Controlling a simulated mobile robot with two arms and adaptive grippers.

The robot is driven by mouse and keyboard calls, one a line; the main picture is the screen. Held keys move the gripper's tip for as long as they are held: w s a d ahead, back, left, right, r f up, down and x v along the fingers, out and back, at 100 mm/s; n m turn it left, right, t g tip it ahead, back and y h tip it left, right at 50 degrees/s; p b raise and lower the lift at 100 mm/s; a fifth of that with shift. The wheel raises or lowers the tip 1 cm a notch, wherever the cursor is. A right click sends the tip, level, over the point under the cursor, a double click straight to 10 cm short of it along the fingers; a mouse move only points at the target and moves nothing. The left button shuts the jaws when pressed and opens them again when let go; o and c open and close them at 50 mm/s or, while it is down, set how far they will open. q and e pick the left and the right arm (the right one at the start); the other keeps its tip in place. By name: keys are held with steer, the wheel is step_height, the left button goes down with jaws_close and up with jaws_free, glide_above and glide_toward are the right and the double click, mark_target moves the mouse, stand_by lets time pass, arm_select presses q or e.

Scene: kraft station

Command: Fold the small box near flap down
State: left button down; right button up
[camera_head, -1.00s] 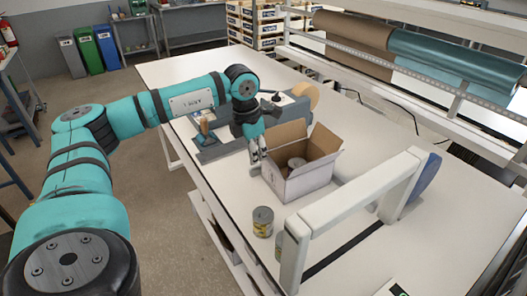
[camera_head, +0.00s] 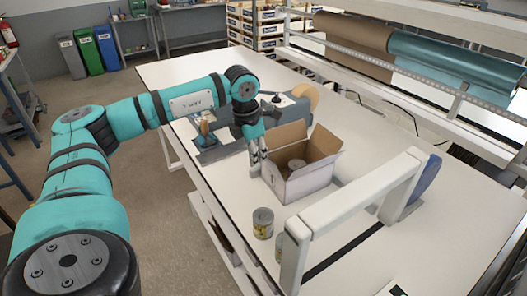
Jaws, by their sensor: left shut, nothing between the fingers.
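The small box (camera_head: 308,181) is an open carton, white outside and brown inside, standing on the white table. Its far flap (camera_head: 287,137) stands up, and another flap (camera_head: 323,166) slopes outward on the right side. A can (camera_head: 297,164) sits inside the box. My left gripper (camera_head: 257,164) is shut and empty, pointing down at the box's left edge. I cannot tell whether its fingertips touch the box wall. It hides part of that edge and any flap there. My right gripper is out of view.
A can (camera_head: 263,222) stands in front of the box, with another can (camera_head: 280,246) partly behind a white frame (camera_head: 352,207). The table (camera_head: 175,68) is clear at the far left.

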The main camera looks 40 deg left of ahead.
arm_select(q)
steer(key=shift+w+d+r+p, duration=0.15)
steer(key=shift+w+d, duration=0.15)
steer(key=shift+w, duration=0.55)
steer(key=shift+w+d+f+p, duration=0.15)
steer(key=shift+w+d, duration=0.15)
steer(key=shift+w, duration=0.5)
steer(key=shift+w+d+r+p, duration=0.15)
steer(key=shift+w+d, duration=0.15)
steer(key=shift+w, duration=0.55)
steer(key=shift+w+d+f, duration=0.2)
steer(key=shift+w, duration=0.3)
steer(key=shift+w+d+f, duration=0.15)
steer(key=shift+w, duration=0.3)
steer(key=shift+w+d+f, duration=0.2)
steer(key=shift+w, duration=0.3)
